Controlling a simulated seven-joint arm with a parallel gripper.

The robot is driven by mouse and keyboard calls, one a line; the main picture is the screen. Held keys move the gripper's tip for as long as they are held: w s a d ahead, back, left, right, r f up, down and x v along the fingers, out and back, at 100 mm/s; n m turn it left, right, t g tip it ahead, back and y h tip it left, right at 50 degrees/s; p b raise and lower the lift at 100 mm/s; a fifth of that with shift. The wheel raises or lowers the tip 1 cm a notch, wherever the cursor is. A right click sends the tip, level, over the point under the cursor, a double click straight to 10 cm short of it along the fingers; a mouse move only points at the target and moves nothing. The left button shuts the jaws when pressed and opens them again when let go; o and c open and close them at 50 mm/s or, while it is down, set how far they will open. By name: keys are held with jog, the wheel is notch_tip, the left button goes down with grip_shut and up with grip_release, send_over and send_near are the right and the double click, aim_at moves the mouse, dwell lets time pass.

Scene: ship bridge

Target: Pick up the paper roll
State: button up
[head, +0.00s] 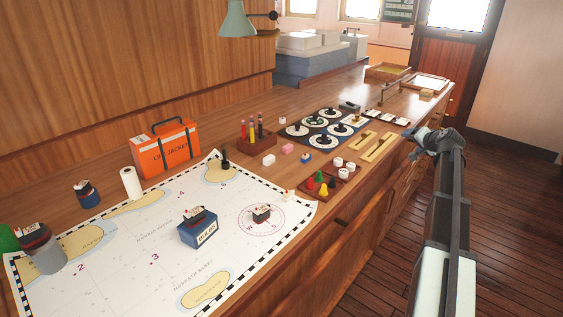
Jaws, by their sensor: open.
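The paper roll (131,184) is a small white cylinder standing upright on the left part of the wooden counter (222,133), at the back edge of the chart. It stands just in front and left of the orange life jacket case (165,149). My gripper (416,154) is at the right, over the counter's front edge, far from the roll. It is open, and its fingers are small in this view. I see nothing held in it.
A nautical chart (130,262) covers the near counter, with a blue box (198,228) and small ship models on it. A pen holder (257,139), dials and game pieces fill the middle. A green lamp (237,20) hangs above.

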jog(key=w+a+r+n+g+y, duration=0.1)
jog(key=w+a+r+n+y, duration=0.15)
jog(key=a, duration=1.15)
jog(key=w+a+r+n+g+y, duration=0.15)
jog(key=w+a+n, duration=0.25)
jog(key=a, duration=1)
notch_tip(320, 180, up, 5)
jog(key=n+g, duration=0.7)
jog(key=n, duration=0.7)
send_over(129, 170)
jog(key=s+d, duration=0.2)
jog(key=d, duration=0.1)
jog(key=x, duration=0.8)
jog(key=shift+s+f, duration=0.15)
jog(key=shift+f, duration=0.1)
jog(key=shift+x, duration=2.7)
jog(key=shift+s, duration=0.2)
jog(key=shift+c, duration=0.3)
jog(key=c, duration=1.1)
